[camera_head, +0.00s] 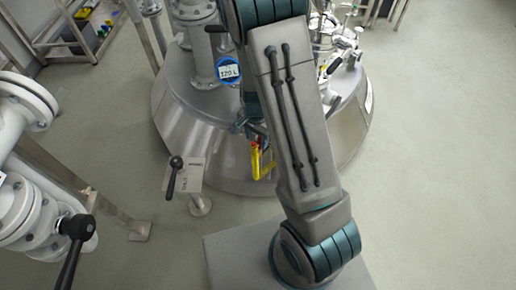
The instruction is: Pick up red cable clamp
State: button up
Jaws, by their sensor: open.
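I cannot make out a red cable clamp for certain in the head view. A small yellow part (257,163) with a reddish bit at its top shows at the front of the steel vessel, just left of my arm. My arm rises through the middle of the view and hides much of what lies behind it. What looks like the end of my arm, with my gripper (243,126), shows in small part beside the arm's left edge, just above the yellow part. It is open. Its fingertips are hard to make out, and I cannot tell whether it touches anything.
The round steel vessel (183,105) carries pipes, fittings and a blue-rimmed "120 L" tag (229,71). A black-handled lever (174,177) by a label plate stands front left. White flanged pipes (25,215) fill the left edge. The right floor (440,150) is clear.

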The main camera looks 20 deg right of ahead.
aim_at(257, 147)
jog(key=f+b, duration=0.1)
jog(key=f, duration=0.4)
jog(key=shift+s+f+b, duration=0.15)
jog(key=shift+s+b, duration=0.05)
jog(key=shift+b, duration=0.2)
grip_shut()
